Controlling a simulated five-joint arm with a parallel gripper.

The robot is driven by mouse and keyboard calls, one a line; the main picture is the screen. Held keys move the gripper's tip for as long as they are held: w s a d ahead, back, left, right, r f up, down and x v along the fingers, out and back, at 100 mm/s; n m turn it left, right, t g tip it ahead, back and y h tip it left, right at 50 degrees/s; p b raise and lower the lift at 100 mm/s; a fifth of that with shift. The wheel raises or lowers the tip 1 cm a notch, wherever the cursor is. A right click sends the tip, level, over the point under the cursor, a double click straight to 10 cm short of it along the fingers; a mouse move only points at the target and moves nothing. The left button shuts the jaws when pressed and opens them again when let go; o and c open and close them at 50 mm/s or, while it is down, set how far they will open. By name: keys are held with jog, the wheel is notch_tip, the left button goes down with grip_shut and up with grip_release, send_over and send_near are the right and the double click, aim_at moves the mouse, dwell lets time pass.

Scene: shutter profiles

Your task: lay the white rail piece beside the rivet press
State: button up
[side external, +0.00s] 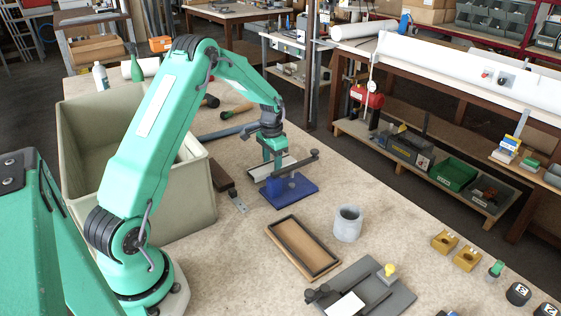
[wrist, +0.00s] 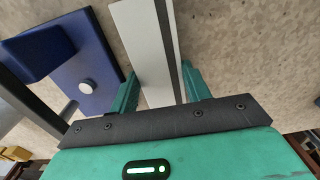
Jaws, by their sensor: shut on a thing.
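My gripper (side external: 271,160) is shut on the white rail piece (side external: 257,172), which shows just left of and behind the rivet press (side external: 290,191) in the side view. In the wrist view the rail (wrist: 143,50) is a long white strip with a dark edge, running between the green fingers of my gripper (wrist: 158,90). The blue base of the press (wrist: 88,62) lies to its left there, with a narrow strip of bench between. The press has a dark lever. I cannot tell whether the rail touches the bench. The fingers hide part of the rail.
A large beige bin (side external: 185,215) stands left of the press. A dark bar (side external: 221,178) lies between them. In front are a wooden tray (side external: 281,252), a grey cup (side external: 348,224) and a grey fixture plate (side external: 395,300). Handled tools (side external: 236,111) lie behind.

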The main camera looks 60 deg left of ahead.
aim_at(272, 165)
jog(key=shift+f, duration=0.35)
jog(key=shift+f, duration=0.15)
jog(key=o, duration=1)
notch_tip(272, 165, up, 12)
jog(key=shift+r, duration=0.2)
dwell(0.5)
